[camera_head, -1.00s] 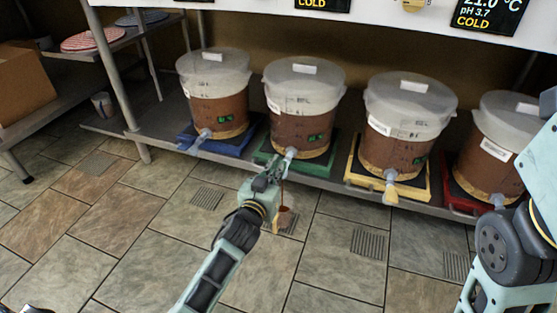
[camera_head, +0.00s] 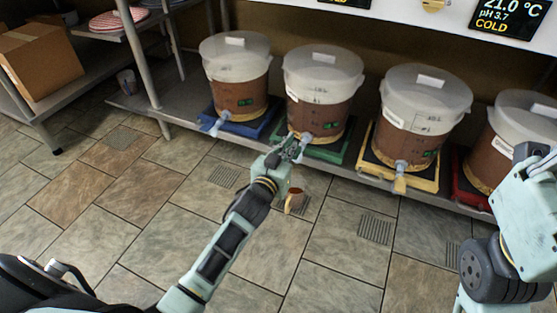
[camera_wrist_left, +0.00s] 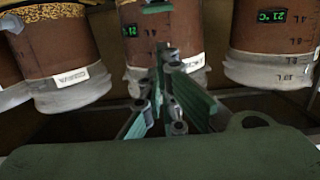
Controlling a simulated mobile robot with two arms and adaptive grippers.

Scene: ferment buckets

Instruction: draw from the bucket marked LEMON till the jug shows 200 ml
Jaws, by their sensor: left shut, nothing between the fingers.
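Several lidded buckets of brown liquid stand in a row on a low shelf; their name labels are too small to read. My left gripper (camera_head: 292,148) is shut and empty, at the tap (camera_head: 305,138) of the second bucket (camera_head: 320,90) from the left, on the green mat. I cannot tell whether it touches the tap. A small brown-looking jug (camera_head: 296,199) is below the gripper, over the floor; its level and marks are unreadable. In the left wrist view the left fingers (camera_wrist_left: 172,100) are before upside-down buckets. My right arm shows at the right, its gripper out of view.
The other buckets stand on blue (camera_head: 243,128), yellow (camera_head: 420,178) and red mats. A display (camera_head: 508,17) above reads 21.0 °C, pH 3.7, COLD. A cup (camera_head: 126,81) and cardboard box (camera_head: 38,60) are at the left. The tiled floor in front is mostly clear.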

